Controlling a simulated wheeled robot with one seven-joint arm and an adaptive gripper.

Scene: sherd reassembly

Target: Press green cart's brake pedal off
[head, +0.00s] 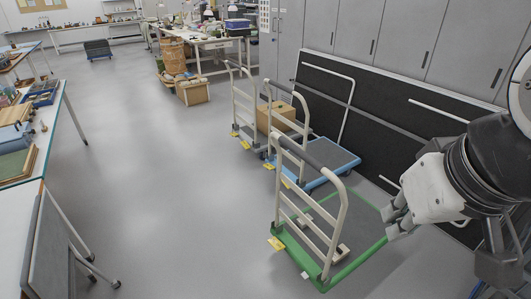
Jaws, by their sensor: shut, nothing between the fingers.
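The green cart (372,258) stands in the lower middle, with a green-edged grey deck and a pale rail handle (333,225) at its left end. A yellow tab (276,243), which may be the brake pedal, sticks out low at the handle end. A small white piece (304,275) sits nearer on the same edge. I cannot tell whether the pedal is up or down. My gripper (391,224) is shut and empty at the right. It appears in front of the deck's right part, apart from the handle and yellow tab.
A blue cart (340,157) stands just behind, and a grey cart (243,110) beyond it, near a cardboard box (284,117). Dark panels (385,115) lean on grey cabinets at the right. Tables line the left. The floor (165,205) left of the carts is clear.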

